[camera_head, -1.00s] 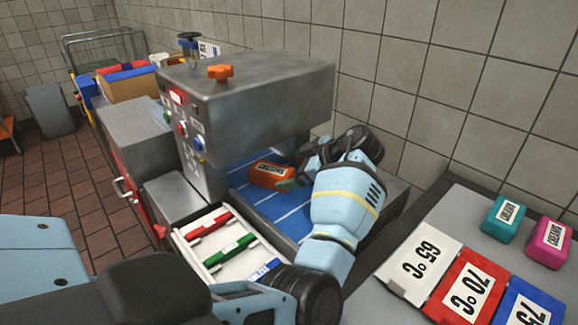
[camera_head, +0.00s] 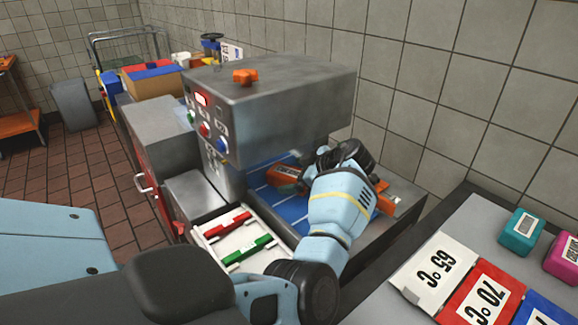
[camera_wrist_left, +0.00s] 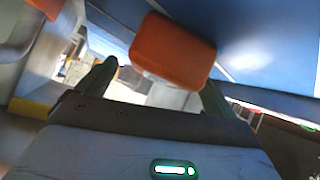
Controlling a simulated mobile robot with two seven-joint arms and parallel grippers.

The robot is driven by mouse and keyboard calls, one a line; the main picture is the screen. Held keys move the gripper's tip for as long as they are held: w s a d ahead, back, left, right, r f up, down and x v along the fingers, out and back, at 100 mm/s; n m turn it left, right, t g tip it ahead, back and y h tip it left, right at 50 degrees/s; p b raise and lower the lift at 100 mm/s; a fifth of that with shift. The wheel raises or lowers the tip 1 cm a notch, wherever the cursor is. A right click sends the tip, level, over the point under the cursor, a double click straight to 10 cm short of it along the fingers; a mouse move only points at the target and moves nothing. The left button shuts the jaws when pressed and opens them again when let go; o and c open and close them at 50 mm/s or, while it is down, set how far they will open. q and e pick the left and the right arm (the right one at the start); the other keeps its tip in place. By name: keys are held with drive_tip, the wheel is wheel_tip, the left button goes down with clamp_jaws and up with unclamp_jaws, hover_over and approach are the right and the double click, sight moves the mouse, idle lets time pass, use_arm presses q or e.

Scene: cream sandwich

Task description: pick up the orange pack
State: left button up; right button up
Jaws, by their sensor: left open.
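An orange pack (camera_head: 285,175) lies on the blue, white-striped bed (camera_head: 262,188) under the grey machine's hood. Its right part is hidden behind my left gripper and wrist. More orange (camera_head: 384,203) shows at the right of my wrist; I cannot tell whether it is a second pack. My left gripper (camera_wrist_left: 156,88) is open. In the left wrist view an orange pack (camera_wrist_left: 172,50) is just ahead of the gap between the dark fingers, and another orange piece (camera_wrist_left: 45,7) is cut off at the top left. Contact with the fingers cannot be told. My right gripper is not in view.
The machine's hood (camera_head: 268,95) overhangs the bed closely above my gripper. A white tray (camera_head: 212,240) with red and green bars is in front. Temperature plates, such as the white one (camera_head: 440,270), and teal (camera_head: 521,231) and pink (camera_head: 563,258) packs lie on the right counter.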

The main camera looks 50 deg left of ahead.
use_arm(q)
drive_tip(key=shift+s+a+f, duration=0.1)
drive_tip(key=shift+a+f, duration=0.25)
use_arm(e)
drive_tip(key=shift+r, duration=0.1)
use_arm(q)
drive_tip(key=c, duration=1.1)
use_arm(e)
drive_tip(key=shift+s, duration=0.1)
use_arm(q)
drive_tip(key=shift+r, duration=0.1)
